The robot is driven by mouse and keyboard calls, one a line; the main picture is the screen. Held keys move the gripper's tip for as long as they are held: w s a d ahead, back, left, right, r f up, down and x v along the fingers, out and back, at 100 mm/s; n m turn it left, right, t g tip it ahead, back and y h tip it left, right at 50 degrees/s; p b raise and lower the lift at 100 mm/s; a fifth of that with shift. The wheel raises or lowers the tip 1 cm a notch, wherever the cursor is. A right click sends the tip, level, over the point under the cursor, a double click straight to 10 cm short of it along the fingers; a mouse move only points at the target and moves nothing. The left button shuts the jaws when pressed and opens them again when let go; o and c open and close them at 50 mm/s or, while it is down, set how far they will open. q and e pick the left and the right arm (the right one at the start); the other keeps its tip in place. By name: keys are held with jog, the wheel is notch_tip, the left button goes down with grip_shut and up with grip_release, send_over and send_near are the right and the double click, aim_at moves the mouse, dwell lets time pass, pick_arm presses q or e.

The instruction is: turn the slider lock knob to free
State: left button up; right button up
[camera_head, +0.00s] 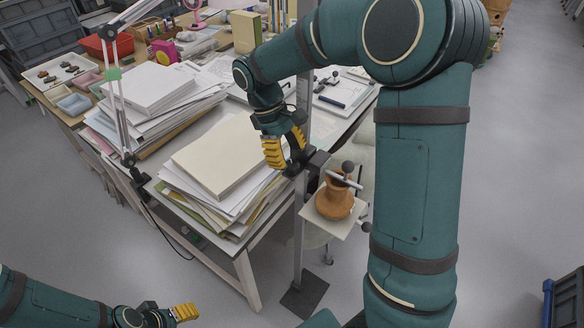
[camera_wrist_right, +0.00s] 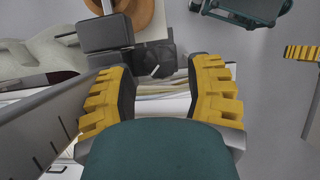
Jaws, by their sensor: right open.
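The slider lock knob (camera_wrist_right: 155,69) is a dark round knob with a short white mark, on the side of a black slider block (camera_wrist_right: 106,34). In the head view the slider block (camera_head: 318,159) sits on an upright grey post, and the knob is hard to make out. My right gripper (camera_wrist_right: 163,80) is open, with its yellow fingers on either side of the knob in the wrist view. I see gaps beside the knob; I cannot tell the depth between them. My left gripper (camera_head: 184,312) is low at the bottom left, far from the post; its opening is unclear.
A brown pot (camera_head: 335,200) stands on a small pale platform beside the post (camera_head: 300,235), with rods and dark balls around it. A paper stack (camera_head: 215,160) lies on the table close left of my right gripper. Open floor lies in front.

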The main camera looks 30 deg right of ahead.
aim_at(292, 164)
jog(key=shift+b+x, duration=0.3)
jog(key=shift+x, duration=1.25)
grip_shut()
